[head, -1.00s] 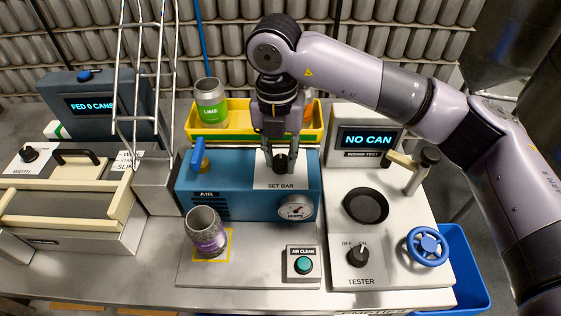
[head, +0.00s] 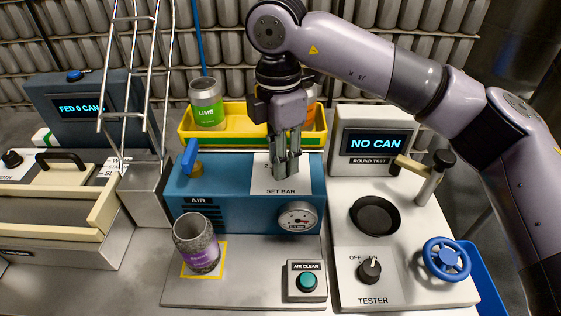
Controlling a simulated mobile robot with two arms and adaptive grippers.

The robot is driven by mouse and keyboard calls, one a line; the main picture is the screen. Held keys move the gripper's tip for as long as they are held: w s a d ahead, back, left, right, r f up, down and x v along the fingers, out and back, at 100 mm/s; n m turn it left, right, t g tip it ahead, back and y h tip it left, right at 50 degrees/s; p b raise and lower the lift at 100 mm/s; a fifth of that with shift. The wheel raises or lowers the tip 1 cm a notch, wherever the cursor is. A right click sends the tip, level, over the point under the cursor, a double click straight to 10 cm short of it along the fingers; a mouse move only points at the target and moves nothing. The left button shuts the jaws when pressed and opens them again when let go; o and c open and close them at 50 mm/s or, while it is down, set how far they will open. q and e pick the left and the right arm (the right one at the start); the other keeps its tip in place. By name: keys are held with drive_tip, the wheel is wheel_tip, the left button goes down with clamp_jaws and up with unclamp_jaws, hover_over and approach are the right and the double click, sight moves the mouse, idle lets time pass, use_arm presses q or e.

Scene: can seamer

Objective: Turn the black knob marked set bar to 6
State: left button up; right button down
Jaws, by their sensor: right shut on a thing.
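The SET BAR knob sits on the white plate (head: 262,170) on top of the blue AIR unit (head: 235,187). My right gripper (head: 286,168) points down at this plate, its fingers closed together over the knob. The fingers hide the black knob almost wholly, so its pointer cannot be read. Part of the plate's scale shows left of the fingers, too small to read surely. A round pressure gauge (head: 297,217) with a red needle is on the unit's front, below the plate. My left gripper is not in view.
A blue lever (head: 190,156) stands left of the plate. A yellow tray (head: 240,135) with a LIME can (head: 207,103) is behind. A grey can (head: 196,243) stands in front, beside the AIR CLEAN button (head: 307,281). The NO CAN tester (head: 374,144) is at right.

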drive_tip(key=shift+r+m+b, duration=0.1)
drive_tip(key=shift+m+b, duration=0.5)
drive_tip(key=shift+m, duration=0.5)
drive_tip(key=c, duration=1.3)
unclamp_jaws()
drive_tip(key=r, duration=1.2)
drive_tip(key=shift+w, duration=0.2)
drive_tip(key=shift+f, duration=0.1)
